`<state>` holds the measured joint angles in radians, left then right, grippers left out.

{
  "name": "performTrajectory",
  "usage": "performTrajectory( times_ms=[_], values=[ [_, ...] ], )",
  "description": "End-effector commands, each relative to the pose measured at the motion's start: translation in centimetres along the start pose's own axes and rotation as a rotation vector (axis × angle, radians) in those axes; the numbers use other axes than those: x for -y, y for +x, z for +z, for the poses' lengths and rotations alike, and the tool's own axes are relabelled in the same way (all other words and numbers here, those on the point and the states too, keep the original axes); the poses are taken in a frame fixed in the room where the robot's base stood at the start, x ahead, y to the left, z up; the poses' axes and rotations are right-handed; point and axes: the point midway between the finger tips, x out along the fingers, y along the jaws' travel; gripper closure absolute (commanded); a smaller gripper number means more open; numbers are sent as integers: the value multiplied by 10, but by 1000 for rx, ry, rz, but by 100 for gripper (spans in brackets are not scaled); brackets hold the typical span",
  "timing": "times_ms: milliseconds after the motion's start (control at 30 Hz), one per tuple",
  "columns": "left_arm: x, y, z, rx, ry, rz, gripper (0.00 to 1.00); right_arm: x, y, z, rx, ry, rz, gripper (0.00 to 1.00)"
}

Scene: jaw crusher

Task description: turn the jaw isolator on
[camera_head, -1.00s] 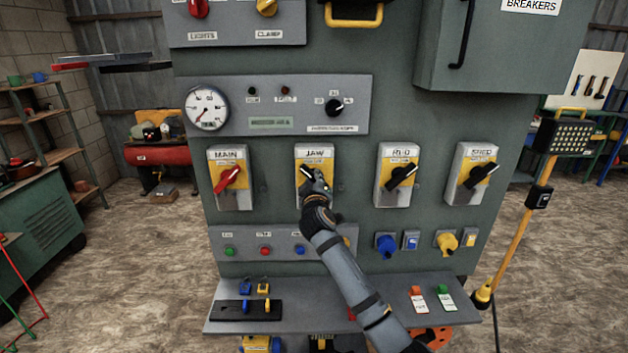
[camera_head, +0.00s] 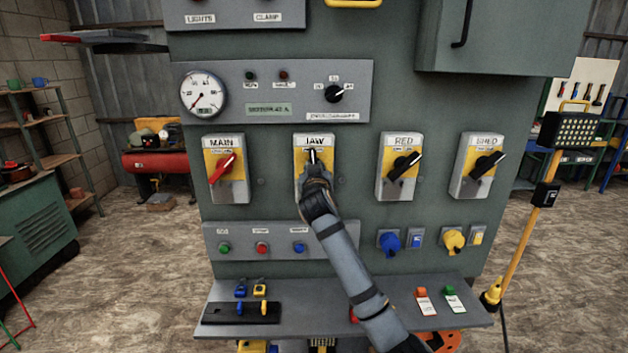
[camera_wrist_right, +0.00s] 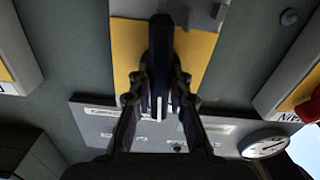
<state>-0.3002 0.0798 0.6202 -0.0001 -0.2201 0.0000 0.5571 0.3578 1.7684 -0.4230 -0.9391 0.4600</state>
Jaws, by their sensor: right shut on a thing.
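The JAW isolator is a grey box with a yellow plate (camera_head: 327,158) and a black rotary handle (camera_head: 312,156), on the middle of the panel. The handle stands about upright, with its upper end showing above my gripper. My right gripper (camera_head: 314,172) is shut on the handle, its arm coming up from the bottom right. In the right wrist view the black handle (camera_wrist_right: 160,45) lies between the fingers of my right gripper (camera_wrist_right: 160,99), with the yellow plate (camera_wrist_right: 126,45) behind. The fingers hide part of the handle. My left gripper is not in view.
The MAIN isolator (camera_head: 226,168) with a red handle is to the left. The RED (camera_head: 402,167) and SHED (camera_head: 478,166) isolators, with slanted black handles, are to the right. A button strip (camera_head: 225,230) and a ledge (camera_head: 400,318) with small items lie below.

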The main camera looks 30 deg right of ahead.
Motion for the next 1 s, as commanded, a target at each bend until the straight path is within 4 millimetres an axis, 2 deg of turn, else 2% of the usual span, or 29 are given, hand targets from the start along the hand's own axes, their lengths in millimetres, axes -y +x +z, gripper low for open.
performTrajectory(
  times_ms=[33, 500, 800, 1000],
  values=[
    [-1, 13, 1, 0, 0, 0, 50, 0, 0, 5, -2, 45, 0, 100],
    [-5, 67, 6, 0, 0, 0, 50, -2, 0, 5, -3, 489, 0, 100],
    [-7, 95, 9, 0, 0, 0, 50, -2, 0, 4, -4, 728, -1, 100],
    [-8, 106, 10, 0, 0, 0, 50, -3, 0, 3, -3, 836, 0, 100]
  ],
)
